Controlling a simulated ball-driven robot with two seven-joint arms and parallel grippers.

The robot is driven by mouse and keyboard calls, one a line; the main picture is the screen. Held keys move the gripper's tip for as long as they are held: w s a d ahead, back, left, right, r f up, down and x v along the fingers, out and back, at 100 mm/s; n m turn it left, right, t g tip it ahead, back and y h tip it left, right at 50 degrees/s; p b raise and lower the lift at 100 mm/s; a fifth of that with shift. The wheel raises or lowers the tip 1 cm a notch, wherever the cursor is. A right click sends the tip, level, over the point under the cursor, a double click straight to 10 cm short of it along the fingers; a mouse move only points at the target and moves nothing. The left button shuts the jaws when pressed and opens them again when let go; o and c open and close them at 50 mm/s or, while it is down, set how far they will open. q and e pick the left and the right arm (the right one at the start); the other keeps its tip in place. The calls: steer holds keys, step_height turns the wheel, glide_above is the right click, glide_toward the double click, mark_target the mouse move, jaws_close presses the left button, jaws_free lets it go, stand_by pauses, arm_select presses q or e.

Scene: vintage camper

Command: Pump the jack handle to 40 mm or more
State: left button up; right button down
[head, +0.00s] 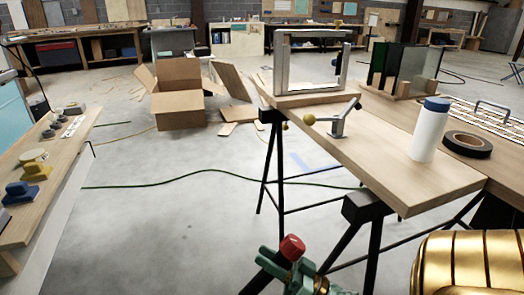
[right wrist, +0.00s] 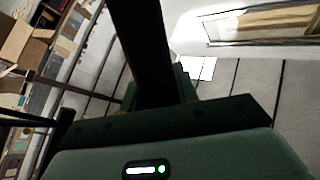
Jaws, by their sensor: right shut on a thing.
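My right gripper (head: 292,268) is green and shows at the bottom of the head view. It is shut around the jack handle, whose red end (head: 292,246) sticks up between the green fingers. In the right wrist view a dark bar (right wrist: 146,50), which looks like the handle, runs up from the green gripper body (right wrist: 180,150). The jack itself cannot be made out in either view. My left gripper is out of view.
A wooden worktop (head: 400,165) on black trestles stands at right, with a white bottle (head: 429,135), black tape roll (head: 467,145) and yellow-knobbed clamp (head: 338,121). A bench (head: 60,185) stands at left. A cardboard box (head: 178,100) lies on open floor, crossed by a green cable (head: 190,182).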

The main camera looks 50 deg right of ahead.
steer(key=shift+s+d+f+h, duration=0.1)
steer(key=shift+s+f+h, duration=0.15)
steer(key=shift+f, duration=0.35)
steer(key=c, duration=1.4)
jaws_free()
steer(key=o, duration=0.3)
steer(key=shift+s+d, duration=0.1)
steer(key=shift+d, duration=0.15)
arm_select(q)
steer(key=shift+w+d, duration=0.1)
arm_select(e)
steer(key=shift+o, duration=0.2)
steer(key=shift+r, duration=0.15)
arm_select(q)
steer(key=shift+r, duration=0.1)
arm_select(e)
steer(key=shift+s+d, duration=0.1)
steer(key=shift+s, duration=0.15)
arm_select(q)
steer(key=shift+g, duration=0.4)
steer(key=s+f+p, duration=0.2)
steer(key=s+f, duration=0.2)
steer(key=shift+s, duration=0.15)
arm_select(e)
steer(key=v, duration=1.6)
